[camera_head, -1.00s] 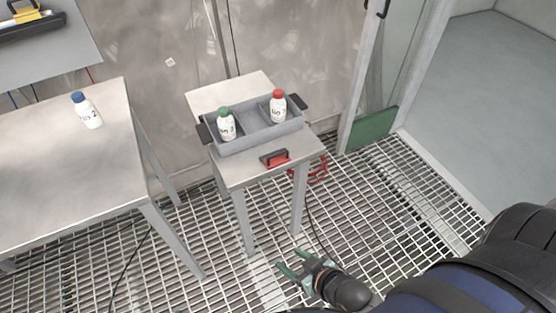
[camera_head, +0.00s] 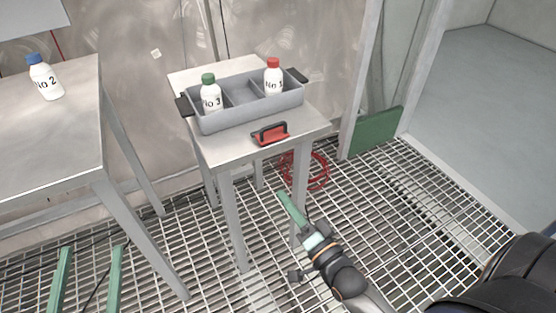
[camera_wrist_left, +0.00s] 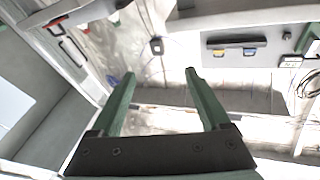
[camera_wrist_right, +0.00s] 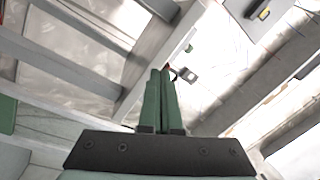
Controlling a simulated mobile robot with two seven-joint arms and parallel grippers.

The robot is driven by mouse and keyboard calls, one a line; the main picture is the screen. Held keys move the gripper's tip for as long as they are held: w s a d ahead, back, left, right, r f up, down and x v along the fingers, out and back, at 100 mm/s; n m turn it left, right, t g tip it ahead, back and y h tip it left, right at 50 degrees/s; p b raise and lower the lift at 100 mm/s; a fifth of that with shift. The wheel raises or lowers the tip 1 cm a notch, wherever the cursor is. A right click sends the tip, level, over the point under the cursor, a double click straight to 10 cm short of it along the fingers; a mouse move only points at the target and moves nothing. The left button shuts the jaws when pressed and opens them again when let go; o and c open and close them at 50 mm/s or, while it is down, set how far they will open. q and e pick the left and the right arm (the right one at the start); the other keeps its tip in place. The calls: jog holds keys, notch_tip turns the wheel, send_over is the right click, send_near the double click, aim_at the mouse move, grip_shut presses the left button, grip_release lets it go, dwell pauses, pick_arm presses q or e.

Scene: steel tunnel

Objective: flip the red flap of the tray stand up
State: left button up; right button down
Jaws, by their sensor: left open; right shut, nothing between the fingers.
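The tray stand (camera_head: 225,151) is a small metal table with a grey tray (camera_head: 237,119) on top. Its red flap (camera_head: 270,134), with a black handle, sits at the front edge of the top, right of centre. My right gripper (camera_head: 285,203) is shut and empty, below and in front of the stand near its front right leg. Its green fingers also show closed in the right wrist view (camera_wrist_right: 160,92). My left gripper (camera_head: 90,268) is open and empty at the lower left, left of the stand. Its parted fingers show in the left wrist view (camera_wrist_left: 158,90).
The tray holds a green-capped bottle (camera_head: 210,97) at left and a red-capped bottle (camera_head: 273,77) at right; its middle compartment is empty. A red coiled thing (camera_head: 306,170) lies behind the stand's right leg.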

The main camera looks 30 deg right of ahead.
aim_at(278, 140)
pick_arm(q)
jog(key=s+d+r+m+t+h+b, duration=0.1)
jog(key=s+m+h+b, duration=0.4)
jog(key=b, duration=0.5)
notch_tip(278, 140, up, 3)
jog(key=s+t+h, duration=0.1)
jog(key=h, duration=0.1)
jog(key=shift+s+d+f+m+h, duration=0.2)
jog(key=shift+s+d+m+h, duration=0.15)
jog(key=shift+m+h, duration=0.05)
pick_arm(e)
jog(key=d+m+t, duration=0.1)
jog(key=m, duration=0.1)
jog(key=d+m+t+h, duration=0.1)
jog(key=m+t, duration=0.1)
jog(key=m, duration=0.1)
jog(key=d+m+t+h, duration=0.1)
jog(key=m+t, duration=0.1)
jog(key=shift+d+f, duration=0.3)
jog(key=shift+d, duration=0.1)
jog(key=shift+w, duration=0.1)
pick_arm(q)
notch_tip(278, 140, down, 3)
jog(key=b, duration=0.3)
jog(key=shift+w+d, duration=0.1)
jog(key=shift+d, duration=0.05)
pick_arm(e)
jog(key=x, duration=1.4)
jog(key=shift+r, duration=0.15)
